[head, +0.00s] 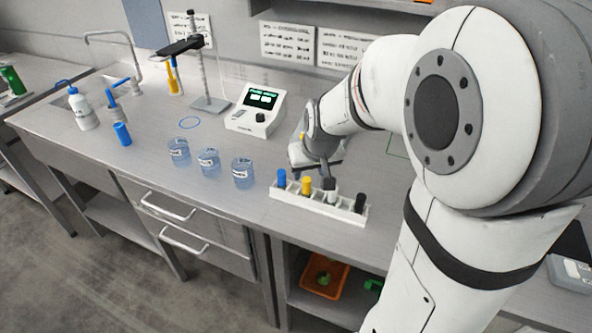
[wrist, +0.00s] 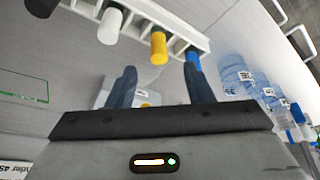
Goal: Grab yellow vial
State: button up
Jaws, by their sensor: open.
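I cannot tell the exact gap to the vial.
A black vial (head: 360,203) is at the rack's right end. Several glass beakers (head: 243,173) stand left of the rack. A white device with a green display (head: 256,108) and a stand (head: 208,100) are behind. The bench between beakers and bottles is mostly clear.

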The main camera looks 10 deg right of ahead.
aim_at(307, 180)
jog(key=shift+p+x, duration=0.45)
jog(key=shift+x, duration=2.55)
jog(key=shift+w+d, duration=0.1)
jog(key=shift+w, duration=0.05)
jog(key=shift+c, duration=0.4)
grip_shut()
